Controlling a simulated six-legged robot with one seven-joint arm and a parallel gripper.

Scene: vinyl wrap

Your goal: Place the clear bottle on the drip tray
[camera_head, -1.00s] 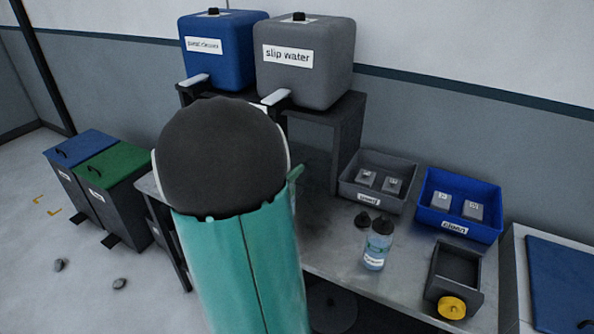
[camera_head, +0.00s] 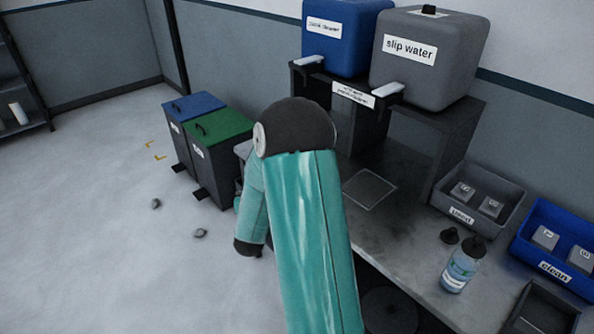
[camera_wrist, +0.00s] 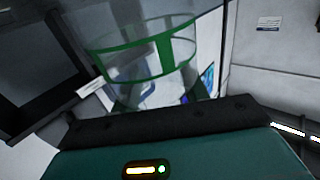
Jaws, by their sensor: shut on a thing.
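My gripper (camera_wrist: 160,92) is shut on a see-through vessel with green bands (camera_wrist: 148,48), which looks like the clear bottle. It fills the upper middle of the wrist view, tilted. In the head view my arm hides the gripper and what it holds. The drip tray appears to be the thin square plate (camera_head: 370,188) on the table in front of the two tanks, right of my arm. It looks empty. I cannot make out the tray in the wrist view.
A blue tank (camera_head: 345,38) and a grey "slip water" tank (camera_head: 430,65) stand on a shelf above the table (camera_head: 405,225). A labelled bottle (camera_head: 460,270), a grey bin (camera_head: 477,205) and a blue bin (camera_head: 548,235) stand right. Blue-lidded and green-lidded bins (camera_head: 218,140) stand left.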

